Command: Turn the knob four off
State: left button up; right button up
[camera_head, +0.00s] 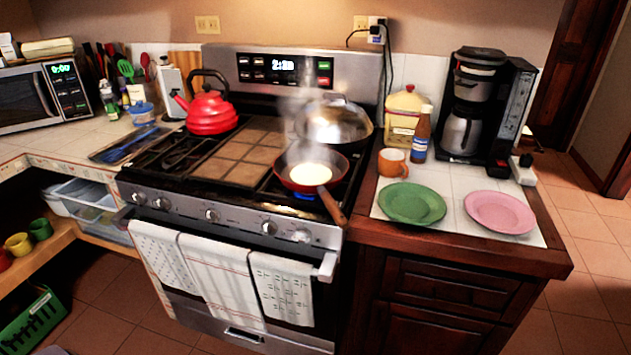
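The stove's front panel carries several round silver knobs in a row. They include a far left knob (138,198), one beside it (161,203), a middle knob (211,215), one right of the middle (268,228) and a far right knob (301,236). No numbers are readable on them, and their exact angles are too small to tell. A red pan (286,181) with pale yellow content sits on the front right burner. A blue flame (305,196) shows under it, and steam rises above. Neither of my grippers is in view.
The pan's wooden handle (332,207) juts forward over the stove edge near the far right knob. Towels (220,274) hang on the oven handle below the knobs. A red kettle (211,112) and a lidded pan (334,122) stand behind. The floor before the stove looks clear.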

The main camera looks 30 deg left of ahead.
aim_at(302, 234)
jog(key=i+j, duration=0.1)
jog(key=j, duration=0.85)
jog(key=i+j, duration=0.1)
jog(key=j, duration=0.8)
jog(key=i+j, duration=0.1)
jog(key=j, duration=0.85)
jog(key=i+j, duration=0.1)
jog(key=j, duration=0.8)
jog(key=k+l+z, duration=0.1)
jog(key=z, duration=0.95)
jog(key=l+u, duration=0.15)
jog(key=u, duration=0.25)
jog(key=i+l+u, duration=0.1)
jog(key=u, duration=0.25)
